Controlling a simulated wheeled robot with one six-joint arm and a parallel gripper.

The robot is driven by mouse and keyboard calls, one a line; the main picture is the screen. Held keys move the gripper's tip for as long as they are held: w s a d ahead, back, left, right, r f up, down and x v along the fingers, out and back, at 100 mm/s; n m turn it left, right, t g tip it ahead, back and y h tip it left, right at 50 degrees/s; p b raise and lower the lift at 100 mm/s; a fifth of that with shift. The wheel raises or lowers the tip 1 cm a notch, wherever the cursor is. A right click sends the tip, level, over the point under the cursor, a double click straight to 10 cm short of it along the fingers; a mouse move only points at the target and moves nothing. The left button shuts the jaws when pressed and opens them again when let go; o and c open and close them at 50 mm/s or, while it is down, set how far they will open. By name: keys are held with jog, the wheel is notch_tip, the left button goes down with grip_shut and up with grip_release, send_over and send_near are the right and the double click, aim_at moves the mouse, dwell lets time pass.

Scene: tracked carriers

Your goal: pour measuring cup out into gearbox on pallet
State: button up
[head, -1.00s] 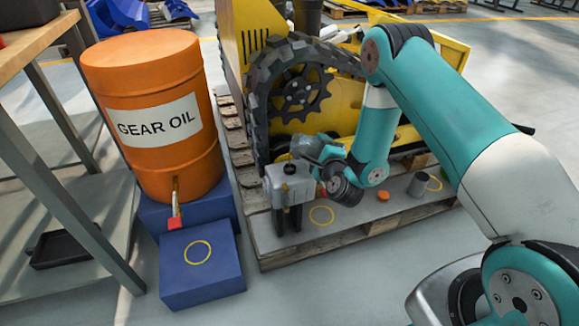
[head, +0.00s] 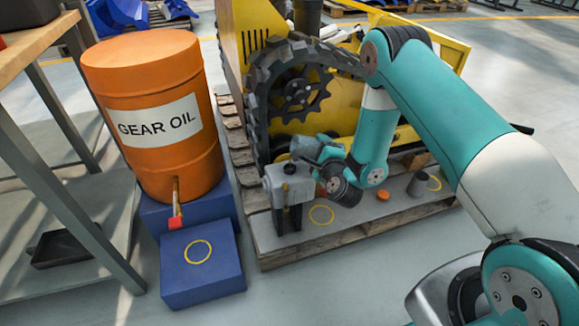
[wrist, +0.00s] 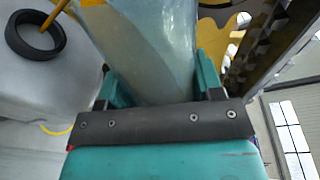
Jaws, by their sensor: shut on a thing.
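The measuring cup, clear and bluish (wrist: 150,45), is gripped between my gripper's teal fingers (wrist: 160,88). In the head view the cup (head: 305,148) is tipped over the top of the gearbox, and my gripper (head: 328,155) is right of it. The gearbox (head: 289,188) is a grey box on dark legs on the pallet (head: 345,232). Its black ring-shaped opening shows in the wrist view (wrist: 36,52). A thin amber streak, seemingly oil (wrist: 55,13), runs from the cup side into the ring. The cup's lip is out of the wrist view.
An orange gear oil drum (head: 150,85) with a red-handled tap stands on a blue stand at left. A blue block (head: 203,280) with a yellow ring is in front. An orange cap (head: 382,195) and a grey cylinder (head: 417,185) lie on the pallet. A tracked yellow machine (head: 345,125) stands behind.

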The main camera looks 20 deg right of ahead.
jog(key=shift+a+f+n+p, duration=0.1)
jog(key=shift+f+n+p, duration=0.1)
jog(key=shift+n+p, duration=1.2)
dwell(3.9)
jog(key=shift+a+r+h+p, duration=0.15)
jog(key=shift+r+h+p, duration=0.2)
jog(key=shift+p, duration=0.85)
dwell(1.5)
